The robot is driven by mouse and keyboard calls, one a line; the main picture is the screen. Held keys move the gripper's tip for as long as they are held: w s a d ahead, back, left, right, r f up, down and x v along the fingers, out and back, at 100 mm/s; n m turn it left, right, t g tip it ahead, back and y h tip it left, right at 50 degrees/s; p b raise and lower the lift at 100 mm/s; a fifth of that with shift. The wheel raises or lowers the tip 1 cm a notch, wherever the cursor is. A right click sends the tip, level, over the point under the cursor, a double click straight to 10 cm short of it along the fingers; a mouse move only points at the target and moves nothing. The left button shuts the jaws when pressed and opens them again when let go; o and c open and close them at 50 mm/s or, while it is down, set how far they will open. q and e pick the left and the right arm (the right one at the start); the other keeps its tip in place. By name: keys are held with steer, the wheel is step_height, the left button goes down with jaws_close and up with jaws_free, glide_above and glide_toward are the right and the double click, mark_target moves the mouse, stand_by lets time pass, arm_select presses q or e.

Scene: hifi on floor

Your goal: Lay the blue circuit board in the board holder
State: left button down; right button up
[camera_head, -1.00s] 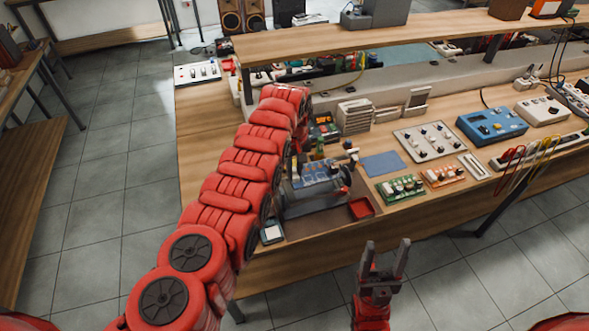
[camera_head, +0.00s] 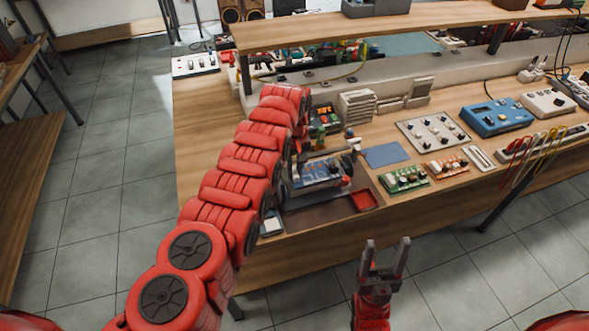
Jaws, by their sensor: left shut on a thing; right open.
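The blue circuit board (camera_head: 318,173) is at the work spot near the bench's front left, just right of my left arm. The board holder (camera_head: 339,187) is a dark grey frame at the same spot, partly hidden by the board and my arm. My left gripper (camera_head: 299,166) is at the board's left side, mostly hidden by my arm, and is shut on the board. I cannot tell whether the board touches the holder. My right gripper (camera_head: 386,243) is open and empty, in front of the bench edge.
A red tray (camera_head: 364,200) lies right of the holder, near the bench's front edge. A blue mat (camera_head: 385,155), a green board (camera_head: 403,180) and an orange board (camera_head: 446,167) lie further right. Stacked grey boxes (camera_head: 357,106) stand behind. A raised shelf (camera_head: 390,33) spans the back.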

stand_by(0.6)
arm_select(q)
steer(key=shift+f, duration=0.2)
stand_by(0.9)
steer(key=c, duration=0.7)
jaws_free()
steer(key=o, duration=0.4)
steer(key=shift+r, duration=0.15)
steer(key=shift+r+p, duration=1.45)
steer(key=shift+r, duration=0.15)
steer(key=shift+r+p, duration=0.65)
steer(key=shift+r, duration=0.6)
